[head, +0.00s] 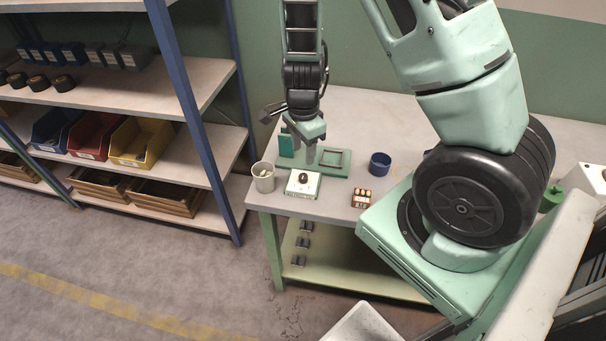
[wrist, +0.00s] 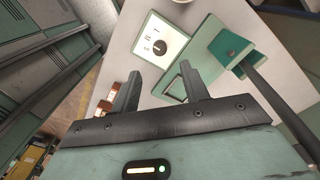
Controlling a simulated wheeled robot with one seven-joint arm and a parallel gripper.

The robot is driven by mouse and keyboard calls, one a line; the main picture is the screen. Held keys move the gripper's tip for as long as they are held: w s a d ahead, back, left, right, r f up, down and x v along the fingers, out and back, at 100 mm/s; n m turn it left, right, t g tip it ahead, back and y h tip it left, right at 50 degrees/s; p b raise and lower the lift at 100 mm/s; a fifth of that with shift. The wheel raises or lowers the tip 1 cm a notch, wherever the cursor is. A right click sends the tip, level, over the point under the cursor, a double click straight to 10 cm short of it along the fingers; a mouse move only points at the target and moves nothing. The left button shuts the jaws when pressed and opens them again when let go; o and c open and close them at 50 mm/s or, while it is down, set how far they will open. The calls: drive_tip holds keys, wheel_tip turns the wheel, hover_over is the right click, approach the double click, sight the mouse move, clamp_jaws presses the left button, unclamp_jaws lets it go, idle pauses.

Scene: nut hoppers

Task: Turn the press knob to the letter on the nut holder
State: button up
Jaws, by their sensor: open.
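The press knob (head: 303,178) is a small black dial on a white square panel (head: 292,190) near the front left of the bench. My gripper (head: 311,156) hangs above the green press base (head: 336,172), just behind the panel. In the wrist view its jaws (wrist: 161,82) are apart, with nothing between them.
A pale cup (head: 263,178) with something in it stands left of the panel at the bench edge. The press's green upright (head: 286,144) rises beside my gripper. Shelves with coloured bins (head: 142,141) stand at left.

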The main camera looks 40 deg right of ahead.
sight(303, 176)
wheel_tip(303, 176, down, 9)
drive_tip(key=shift+b, duration=0.35)
clamp_jaws()
